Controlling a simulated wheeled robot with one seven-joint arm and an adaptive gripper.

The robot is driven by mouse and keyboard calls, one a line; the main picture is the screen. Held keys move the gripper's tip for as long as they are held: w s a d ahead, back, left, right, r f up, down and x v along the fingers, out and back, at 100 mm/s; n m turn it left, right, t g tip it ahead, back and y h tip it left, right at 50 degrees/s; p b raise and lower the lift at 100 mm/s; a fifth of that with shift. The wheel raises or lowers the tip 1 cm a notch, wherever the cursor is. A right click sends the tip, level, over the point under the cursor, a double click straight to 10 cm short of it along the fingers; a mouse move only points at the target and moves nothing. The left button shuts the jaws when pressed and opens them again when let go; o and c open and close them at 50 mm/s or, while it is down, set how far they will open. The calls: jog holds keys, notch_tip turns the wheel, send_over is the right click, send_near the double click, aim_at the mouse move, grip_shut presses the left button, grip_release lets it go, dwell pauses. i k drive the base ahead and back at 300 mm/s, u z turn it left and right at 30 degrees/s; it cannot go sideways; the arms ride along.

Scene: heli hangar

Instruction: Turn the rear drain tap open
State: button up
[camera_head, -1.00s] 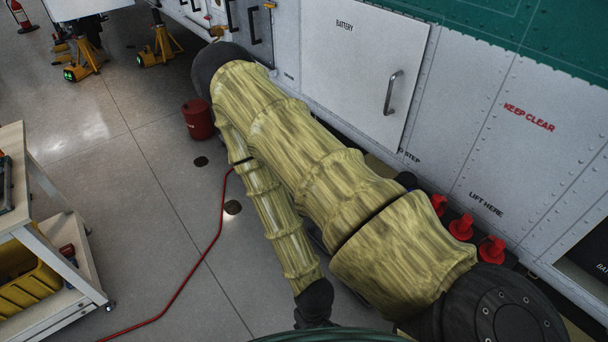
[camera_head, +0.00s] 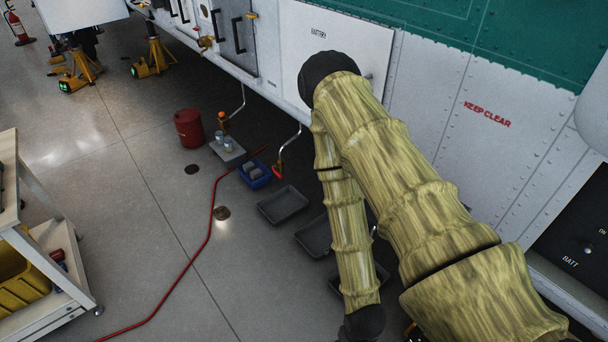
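Thin pipes hang from the underside of the white hull. One drain tap (camera_head: 278,170) with a red handle ends a pipe left of my forearm. Another pipe farther left ends at an orange fitting (camera_head: 222,117). Part of a further pipe shows just right of my forearm, mostly hidden by my arm. No label shows which tap is the rear one, and I cannot tell whether any is open. My arm rises from the lower right, bends at the elbow in front of the battery panel and comes down to the bottom edge. My gripper is not visible.
Dark trays (camera_head: 283,205) lie on the floor below the hull, partly behind my forearm. A blue bin (camera_head: 255,173), a grey tray with cans (camera_head: 227,151) and a red drum (camera_head: 189,128) stand nearby. A red hose (camera_head: 207,240) crosses the floor. A cart (camera_head: 45,265) stands left.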

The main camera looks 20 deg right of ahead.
aim_at(276, 173)
jog(key=z, duration=0.05)
jog(key=i, duration=0.95)
jog(key=u, duration=0.05)
